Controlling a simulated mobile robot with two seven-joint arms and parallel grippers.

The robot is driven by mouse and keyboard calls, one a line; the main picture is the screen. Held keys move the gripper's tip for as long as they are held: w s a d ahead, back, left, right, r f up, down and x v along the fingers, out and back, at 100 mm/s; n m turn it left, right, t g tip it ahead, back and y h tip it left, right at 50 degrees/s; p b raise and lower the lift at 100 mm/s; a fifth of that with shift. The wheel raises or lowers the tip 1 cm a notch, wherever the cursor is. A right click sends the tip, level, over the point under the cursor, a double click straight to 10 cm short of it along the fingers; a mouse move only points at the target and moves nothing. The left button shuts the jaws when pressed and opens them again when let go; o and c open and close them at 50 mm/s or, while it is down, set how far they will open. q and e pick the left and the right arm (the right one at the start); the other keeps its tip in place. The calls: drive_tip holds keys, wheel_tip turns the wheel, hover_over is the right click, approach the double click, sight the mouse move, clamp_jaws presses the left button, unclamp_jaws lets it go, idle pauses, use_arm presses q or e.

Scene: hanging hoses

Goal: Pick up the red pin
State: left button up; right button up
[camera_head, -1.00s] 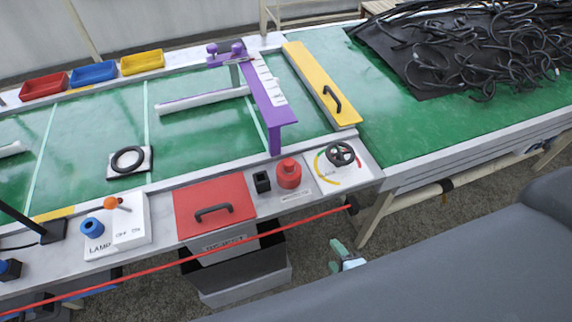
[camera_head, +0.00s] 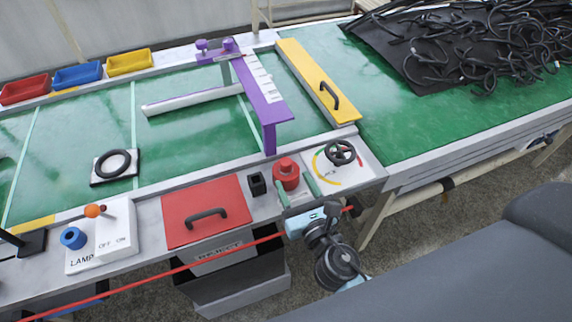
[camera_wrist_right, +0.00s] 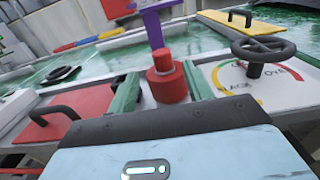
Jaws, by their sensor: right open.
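The red pin (camera_head: 286,176) is a stout red cylinder with a narrower top, upright on the grey front ledge of the table. My right gripper (camera_head: 293,178) is open, its two green fingers reaching in from the front. In the right wrist view the pin (camera_wrist_right: 167,82) shows between the fingers (camera_wrist_right: 160,88), one on either side. Its lower part is visible there, and I cannot tell whether either finger touches it. My left gripper is not in view.
A small black square socket (camera_head: 257,184) and a red lid with a black handle (camera_head: 206,211) are left of the pin. A black handwheel (camera_head: 341,152) is close on the right. A purple bracket (camera_head: 263,95) stands behind. A red line (camera_head: 150,274) runs along the front.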

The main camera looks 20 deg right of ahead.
sight(288, 168)
drive_tip(key=shift+w+d+r+p, duration=0.1)
drive_tip(key=shift+w+p, duration=0.1)
drive_tip(key=shift+w, duration=1.55)
drive_tip(key=shift+w+r+p, duration=0.1)
drive_tip(key=shift+w+p, duration=0.05)
drive_tip(key=shift+w, duration=1.6)
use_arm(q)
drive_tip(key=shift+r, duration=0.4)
use_arm(e)
drive_tip(key=shift+c, duration=0.2)
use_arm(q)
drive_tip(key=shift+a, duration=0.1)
use_arm(e)
drive_tip(key=shift+f, duration=0.1)
drive_tip(key=c, duration=1)
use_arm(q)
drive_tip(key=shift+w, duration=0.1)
use_arm(e)
wheel_tip(288, 168, up, 9)
drive_tip(key=p, duration=0.5)
drive_tip(key=shift+r, duration=0.4)
drive_tip(key=shift+r+p, duration=0.25)
drive_tip(key=shift+p, duration=0.15)
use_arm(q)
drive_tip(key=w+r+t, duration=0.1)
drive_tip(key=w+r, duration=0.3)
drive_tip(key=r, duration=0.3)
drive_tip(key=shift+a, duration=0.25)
use_arm(e)
drive_tip(key=shift+f, duration=0.1)
